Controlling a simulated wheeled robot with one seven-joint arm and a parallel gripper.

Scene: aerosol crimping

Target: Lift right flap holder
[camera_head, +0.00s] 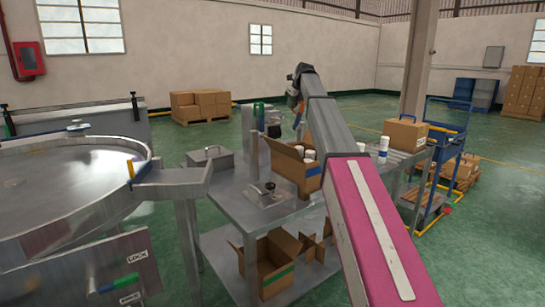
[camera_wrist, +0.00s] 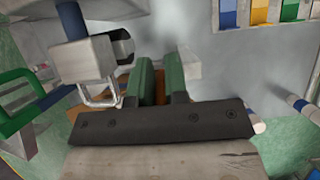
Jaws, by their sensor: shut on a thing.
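My gripper (camera_wrist: 161,76) has two green fingers in the wrist view, close together around a narrow brown-orange thing. I take this to be the right flap holder (camera_wrist: 160,86); most of it is hidden by the fingers and the dark gripper plate. In the head view my gripper end is small and partly hidden by my arm, above the far side of the metal table. An open carton (camera_head: 287,168) with white-capped cans stands on that table, partly behind my arm.
A grey block with a black knob (camera_wrist: 122,47) and a green handle (camera_wrist: 22,92) are left of the fingers. A clamp plate (camera_head: 262,194) lies on the metal table. A large round turntable (camera_head: 60,185) stands left. A closed carton (camera_head: 404,133) sits on the conveyor at right.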

